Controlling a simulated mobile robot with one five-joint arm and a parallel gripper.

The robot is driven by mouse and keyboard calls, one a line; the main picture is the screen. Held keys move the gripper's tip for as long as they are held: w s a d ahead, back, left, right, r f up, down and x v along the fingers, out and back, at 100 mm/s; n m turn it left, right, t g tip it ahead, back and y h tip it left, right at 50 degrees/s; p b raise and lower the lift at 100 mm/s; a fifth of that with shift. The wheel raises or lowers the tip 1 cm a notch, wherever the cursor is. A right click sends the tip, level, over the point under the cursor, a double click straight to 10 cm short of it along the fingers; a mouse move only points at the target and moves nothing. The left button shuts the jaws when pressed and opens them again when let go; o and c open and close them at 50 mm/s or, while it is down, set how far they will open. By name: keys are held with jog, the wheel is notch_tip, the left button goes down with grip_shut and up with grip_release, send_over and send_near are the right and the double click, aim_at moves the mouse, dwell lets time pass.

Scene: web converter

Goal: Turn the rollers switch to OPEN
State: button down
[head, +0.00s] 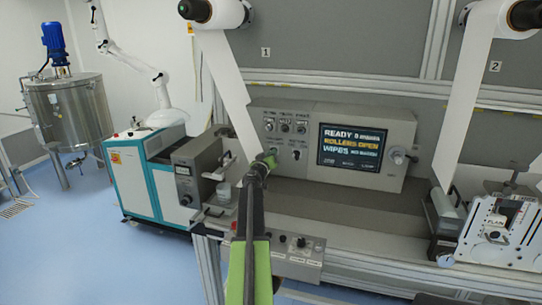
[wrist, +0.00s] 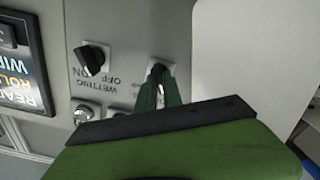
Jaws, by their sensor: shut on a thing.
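The control panel (head: 258,116) carries several knobs and a screen (head: 355,147) that reads "READY", "ROLLERS OPEN" and "WIPES". My gripper (head: 266,160) is at the panel's lower left and covers the knob there. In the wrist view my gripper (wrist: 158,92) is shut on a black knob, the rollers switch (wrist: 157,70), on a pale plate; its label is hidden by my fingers. Beside it is another black knob (wrist: 90,58), tilted, labelled "WETTING ON OFF".
A white web (head: 226,85) hangs close to the left of my gripper; it also fills the right of the wrist view (wrist: 245,55). Round metal buttons (wrist: 83,114) lie near my fingers. A lower button box (head: 297,255) stands below the panel.

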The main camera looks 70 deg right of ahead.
dwell(0.5)
jog(key=c, duration=1.5)
grip_release()
jog(key=a, duration=1.1)
jog(key=s+a, duration=0.1)
jog(key=a, duration=0.5)
jog(key=shift+a, duration=0.25)
